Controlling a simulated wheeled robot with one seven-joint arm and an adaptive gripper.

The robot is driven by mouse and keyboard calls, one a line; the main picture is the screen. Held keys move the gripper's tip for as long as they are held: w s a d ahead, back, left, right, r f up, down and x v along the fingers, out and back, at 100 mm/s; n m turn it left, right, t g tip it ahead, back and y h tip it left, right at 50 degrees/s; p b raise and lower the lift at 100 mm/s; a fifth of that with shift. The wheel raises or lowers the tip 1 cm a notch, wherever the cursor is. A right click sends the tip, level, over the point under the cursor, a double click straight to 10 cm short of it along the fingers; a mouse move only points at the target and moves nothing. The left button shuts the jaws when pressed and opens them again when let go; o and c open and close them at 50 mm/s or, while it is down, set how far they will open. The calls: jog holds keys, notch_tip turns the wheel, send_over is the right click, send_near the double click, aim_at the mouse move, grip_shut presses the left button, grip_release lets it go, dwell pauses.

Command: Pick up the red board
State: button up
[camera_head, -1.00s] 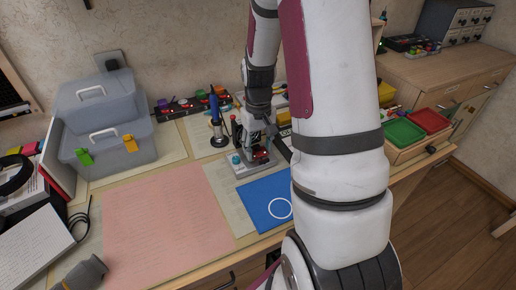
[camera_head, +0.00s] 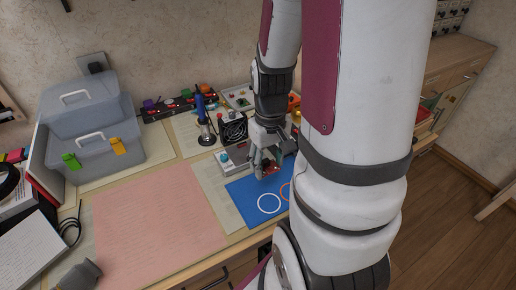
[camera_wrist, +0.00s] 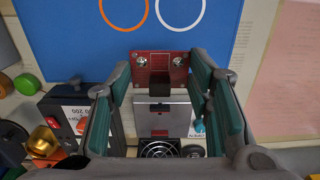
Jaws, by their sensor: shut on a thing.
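The red board (camera_wrist: 160,66), a small plate with two round metal parts, sits between my fingertips in the wrist view. My gripper (camera_wrist: 160,78) is shut on it, with one green-padded finger at each side. In the head view my gripper (camera_head: 262,165) is at the far part of the blue mat (camera_head: 246,203), and only a bit of red shows at its fingers. The board overlaps the mat in the wrist view; I cannot tell how high it is above it. The grey fixture (camera_head: 233,158) is behind my gripper, partly hidden by it.
The mat bears a white ring (camera_head: 269,194) and an orange ring, partly hidden by my arm. A soldering iron in its stand (camera_head: 205,132) and a black fan (camera_head: 234,129) stand behind. A pink sheet (camera_head: 155,215) and grey toolbox (camera_head: 100,150) are at left.

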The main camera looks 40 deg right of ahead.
jog(key=shift+s+a+r+p, duration=0.15)
jog(key=shift+s+r+p, duration=0.05)
jog(key=shift+s+p, duration=0.2)
jog(key=shift+p, duration=0.85)
jog(key=shift+s+r+p, duration=0.1)
jog(key=shift+p, duration=0.35)
jog(key=shift+s+a+p, duration=0.1)
jog(key=shift+s+p, duration=0.2)
jog(key=shift+p, duration=0.8)
jog(key=s+p, duration=0.1)
jog(key=p, duration=0.2)
jog(key=shift+s+a, duration=0.15)
jog(key=shift+a, duration=0.05)
jog(key=shift+p, duration=0.3)
